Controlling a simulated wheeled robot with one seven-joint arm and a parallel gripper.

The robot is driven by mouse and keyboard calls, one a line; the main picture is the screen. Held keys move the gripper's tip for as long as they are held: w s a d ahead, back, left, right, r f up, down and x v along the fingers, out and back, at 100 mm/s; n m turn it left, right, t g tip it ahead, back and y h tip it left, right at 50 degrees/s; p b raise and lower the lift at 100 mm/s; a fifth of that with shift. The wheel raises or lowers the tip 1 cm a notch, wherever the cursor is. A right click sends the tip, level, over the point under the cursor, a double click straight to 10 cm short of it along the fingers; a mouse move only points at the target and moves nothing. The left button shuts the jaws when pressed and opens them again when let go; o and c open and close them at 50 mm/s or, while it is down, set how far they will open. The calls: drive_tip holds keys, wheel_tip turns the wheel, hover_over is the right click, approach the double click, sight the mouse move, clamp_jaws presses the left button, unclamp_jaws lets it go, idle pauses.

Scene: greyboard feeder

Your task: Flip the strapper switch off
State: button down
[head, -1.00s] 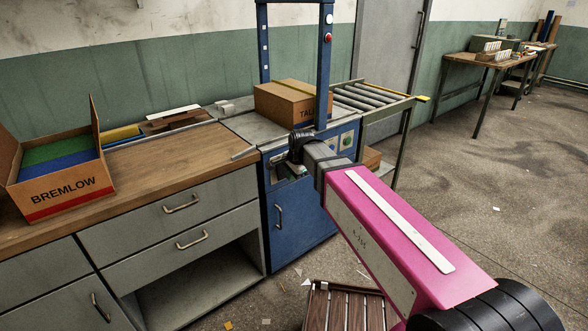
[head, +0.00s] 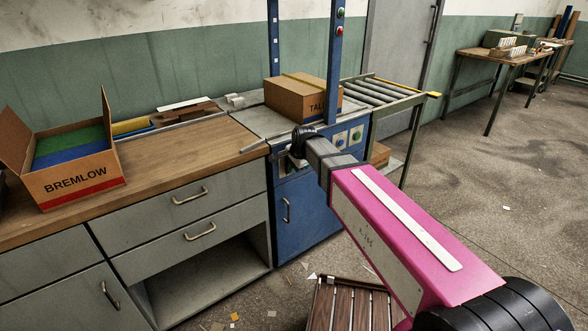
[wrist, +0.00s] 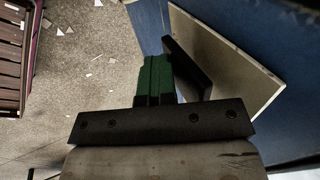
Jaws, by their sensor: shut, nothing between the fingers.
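The strapper is the blue machine (head: 292,205) with a blue arch, a carton (head: 303,100) under the arch. In the wrist view, a pale panel (wrist: 237,75) is on its blue face (wrist: 225,22). A dark flat piece (wrist: 188,68) stands out from this panel; it looks like the switch lever, but I cannot read its position. My gripper (wrist: 157,62) has its green fingers together and empty, just left of the dark piece in the picture. I cannot tell whether they touch. In the head view, my arm's end hides the switch area.
A wooden worktop (head: 165,160) with the open BREMLOW box (head: 75,182) joins the machine on the left. A roller conveyor (head: 385,95) extends at its right. A slatted wooden pallet or crate (head: 345,305) lies on the floor below my arm. Floor to the right is open.

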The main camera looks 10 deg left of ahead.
drive_tip(key=shift+r, duration=0.15)
drive_tip(key=shift+r, duration=0.65)
drive_tip(key=shift+w+a, duration=0.1)
drive_tip(key=s+d+r, duration=0.5)
drive_tip(key=d+r, duration=0.1)
drive_tip(key=r, duration=0.3)
drive_tip(key=shift+s+d, duration=0.35)
drive_tip(key=shift+s, duration=0.05)
